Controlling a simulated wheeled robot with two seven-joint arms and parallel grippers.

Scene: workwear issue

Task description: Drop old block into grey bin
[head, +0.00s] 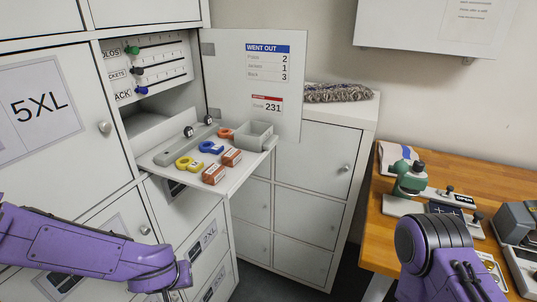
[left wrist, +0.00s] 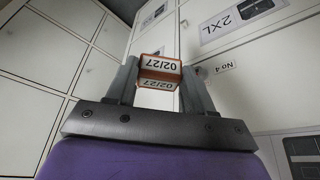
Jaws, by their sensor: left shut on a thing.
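In the left wrist view an orange block (left wrist: 160,66) with white labels reading 02/27 sits between the two fingers of my left gripper (left wrist: 158,75), which is shut on it. In the head view my purple left arm reaches in from the left, low in front of the cabinet doors; its fingers and the held block cannot be made out there. A grey open bin (head: 262,129) stands at the right end of the fold-down shelf, above and to the right of my left wrist. Two similar orange blocks (head: 231,157) (head: 214,174) lie on the shelf. My right gripper's fingers are not visible.
The shelf (head: 232,184) also holds orange, blue and yellow rings (head: 188,163) and a grey tray. An open cabinet door (head: 238,80) stands behind it. A wooden bench (head: 376,225) with green and grey devices is at right. Clear space lies in front of the shelf.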

